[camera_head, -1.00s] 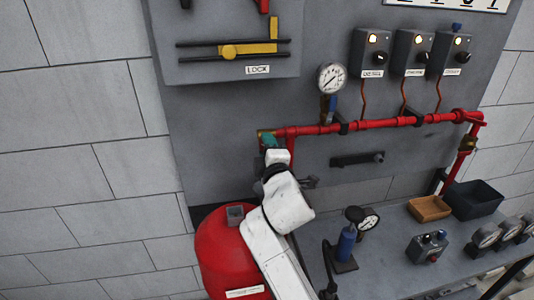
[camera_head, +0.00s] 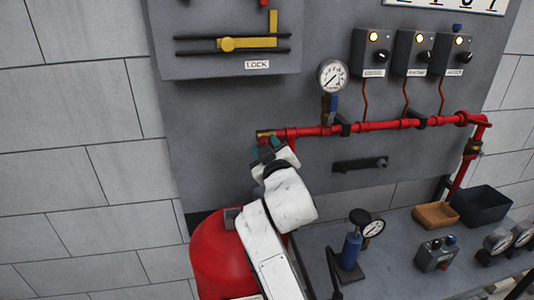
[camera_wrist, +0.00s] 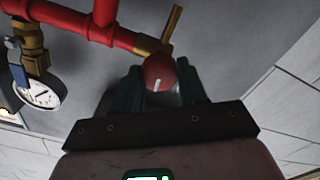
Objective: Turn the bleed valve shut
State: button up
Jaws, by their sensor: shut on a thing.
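The bleed valve shows in the wrist view as a round red knob (camera_wrist: 158,72) with a white mark, beside a brass fitting (camera_wrist: 146,44) at the end of the red pipe. A thin brass piece (camera_wrist: 173,26) sticks out past the fitting. My gripper (camera_wrist: 160,86) has its two dark green fingers on either side of the knob and is shut on it. In the head view my gripper (camera_head: 268,151) is just below the brass pipe end (camera_head: 265,134), and the knob is hidden behind it.
The red pipe (camera_head: 385,125) runs right along the grey panel. A pressure gauge (camera_head: 333,76) with a blue-handled valve stands above it. A red tank (camera_head: 220,255) is below my arm. The bench at right holds a blue pump (camera_head: 351,250) and trays (camera_head: 482,205).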

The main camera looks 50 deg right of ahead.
jog(key=shift+f+m, duration=0.2)
jog(key=shift+m, duration=0.3)
jog(key=o, duration=1.1)
jog(key=shift+r, duration=0.15)
jog(key=shift+c, duration=0.2)
jog(key=b+v, duration=0.1)
jog(key=v, duration=0.9)
jog(key=shift+s+a+b, duration=0.3)
jog(key=shift+b, duration=0.05)
